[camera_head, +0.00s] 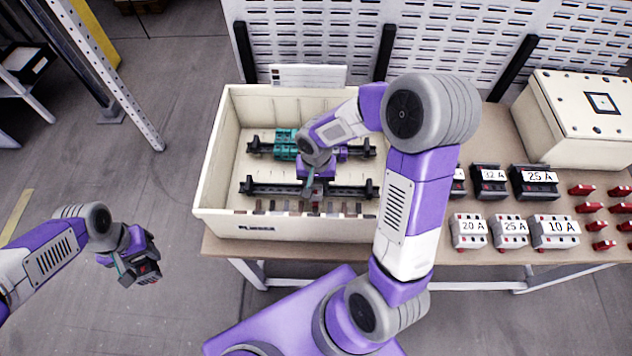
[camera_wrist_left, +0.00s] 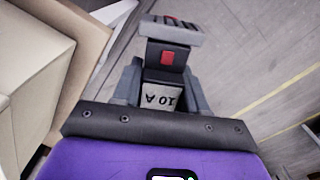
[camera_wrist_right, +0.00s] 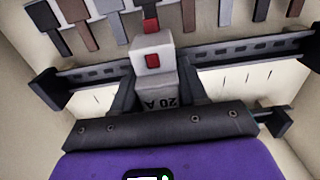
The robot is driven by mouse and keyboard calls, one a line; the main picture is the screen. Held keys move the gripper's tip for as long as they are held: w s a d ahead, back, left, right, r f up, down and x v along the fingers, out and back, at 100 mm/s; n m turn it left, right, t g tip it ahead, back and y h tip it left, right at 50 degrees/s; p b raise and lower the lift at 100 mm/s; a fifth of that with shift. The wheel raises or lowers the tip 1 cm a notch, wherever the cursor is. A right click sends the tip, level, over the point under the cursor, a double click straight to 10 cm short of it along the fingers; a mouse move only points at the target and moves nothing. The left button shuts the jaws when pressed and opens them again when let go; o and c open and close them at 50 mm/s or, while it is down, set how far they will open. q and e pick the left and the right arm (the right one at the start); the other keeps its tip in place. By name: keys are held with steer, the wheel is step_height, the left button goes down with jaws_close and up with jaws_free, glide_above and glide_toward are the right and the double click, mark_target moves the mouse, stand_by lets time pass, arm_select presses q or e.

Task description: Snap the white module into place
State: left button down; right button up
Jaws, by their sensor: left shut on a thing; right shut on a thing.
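The white module (camera_wrist_right: 153,62), labelled 20 A with a red switch, is between the fingers of my right gripper (camera_wrist_right: 155,92), which is shut on it. In the head view my right gripper (camera_head: 313,184) is inside the cream box (camera_head: 212,160), over the lower black rail (camera_head: 262,188); the arm mostly hides the module there. In the right wrist view the module overlaps the rail (camera_wrist_right: 245,50); I cannot tell whether it is seated. My left gripper (camera_head: 130,268) is shut on a dark module (camera_wrist_left: 165,58) marked 10 A, out over the floor left of the box.
An upper rail (camera_head: 260,148) carries teal modules (camera_head: 285,145). Coloured terminals line the box's near side. White modules (camera_head: 510,233), black modules (camera_head: 535,182), small red parts (camera_head: 583,190) and a closed cream enclosure (camera_head: 580,115) occupy the table to the right.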

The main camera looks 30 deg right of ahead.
arm_select(q)
steer(key=shift+f+b, duration=0.25)
steer(key=shift+b, duration=0.05)
arm_select(e)
steer(key=shift+f, duration=0.3)
stand_by(0.3)
steer(key=shift+c, duration=0.5)
arm_select(q)
steer(key=shift+f, duration=0.15)
steer(key=shift+f, duration=0.1)
arm_select(e)
jaws_close()
steer(key=o, duration=1.3)
jaws_free()
steer(key=shift+o, duration=0.2)
arm_select(q)
step_height(320, 180, up, 3)
steer(key=p, duration=0.3)
steer(key=shift+r, duration=0.2)
arm_select(e)
step_height(320, 180, up, 12)
